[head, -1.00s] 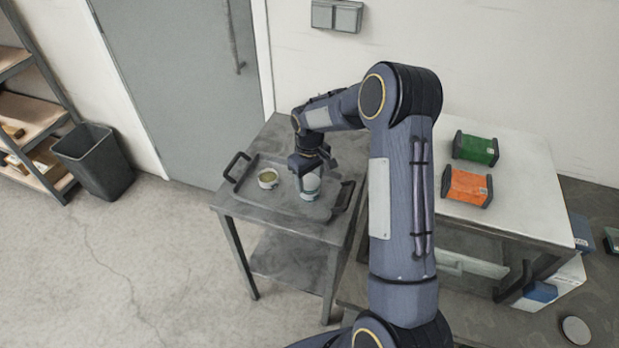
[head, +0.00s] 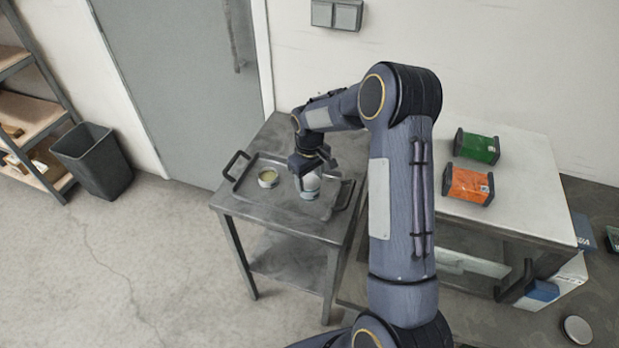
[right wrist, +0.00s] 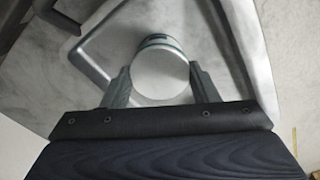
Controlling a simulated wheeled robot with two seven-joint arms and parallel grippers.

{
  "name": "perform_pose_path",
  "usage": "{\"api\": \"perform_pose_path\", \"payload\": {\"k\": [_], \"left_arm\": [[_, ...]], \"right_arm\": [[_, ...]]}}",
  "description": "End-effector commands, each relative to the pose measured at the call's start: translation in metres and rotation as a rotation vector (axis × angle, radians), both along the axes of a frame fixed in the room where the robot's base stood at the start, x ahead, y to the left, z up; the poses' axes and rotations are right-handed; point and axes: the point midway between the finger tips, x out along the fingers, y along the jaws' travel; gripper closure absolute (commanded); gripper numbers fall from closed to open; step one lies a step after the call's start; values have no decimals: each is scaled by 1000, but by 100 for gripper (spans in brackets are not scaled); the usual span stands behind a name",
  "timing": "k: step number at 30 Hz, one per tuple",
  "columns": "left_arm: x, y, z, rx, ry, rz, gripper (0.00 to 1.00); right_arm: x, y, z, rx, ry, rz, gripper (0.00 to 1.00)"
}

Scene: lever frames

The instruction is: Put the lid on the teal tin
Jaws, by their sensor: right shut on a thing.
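My right gripper (head: 314,168) points down over the tray on the small metal table. It is shut on a round pale grey lid (right wrist: 161,76), with one finger on each side of it in the right wrist view. The teal tin (right wrist: 158,41) shows only as a banded teal edge just past the lid. In the head view a pale round shape (head: 309,188) is below the fingers; lid and tin are hard to separate there. Whether the lid touches the tin or is seated, I cannot tell. My left gripper is not in view.
A white-topped table at right holds a green box (head: 476,147) and an orange box (head: 468,185). A dark bin (head: 93,160) stands at left.

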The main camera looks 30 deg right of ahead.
Motion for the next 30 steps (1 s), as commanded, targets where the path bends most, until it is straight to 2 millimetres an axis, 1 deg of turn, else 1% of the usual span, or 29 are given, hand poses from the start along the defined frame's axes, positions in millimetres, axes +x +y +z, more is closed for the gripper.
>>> {"api": "perform_pose_path", "payload": {"k": [4,13,14,19,30], "left_arm": [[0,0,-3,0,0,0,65],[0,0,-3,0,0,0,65],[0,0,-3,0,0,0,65],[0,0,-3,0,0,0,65],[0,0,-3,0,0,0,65]], "right_arm": [[0,0,-2,0,0,0,67],[0,0,-2,0,0,0,67],[0,0,-2,0,0,0,43],[0,0,-2,0,0,0,21],[0,0,-2,0,0,0,20]]}}
